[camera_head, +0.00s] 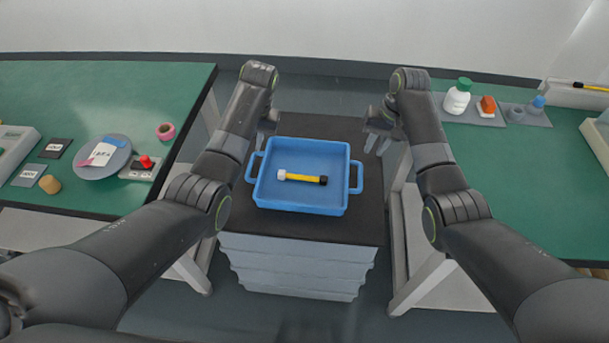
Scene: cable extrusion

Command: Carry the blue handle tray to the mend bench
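The blue handle tray (270,198) sits on the black top of a grey drawer cart (362,215) between the two benches. Its two side handles point left and right. A yellow rod with a white end and a black end (303,178) lies in the tray. My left gripper (266,132) is beyond the left handle, near the tray's far left corner; its fingers are mostly hidden by the wrist. My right gripper (377,145) is beyond and to the right of the right handle, empty, with its fingers apart. I cannot tell which bench is the mend bench.
A left green bench (120,85) holds a round grey plate (103,165), a pink tape roll (166,131) and a red-button box (144,165). A right green bench (520,185) holds a white bottle with a green cap (457,97); its middle is clear.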

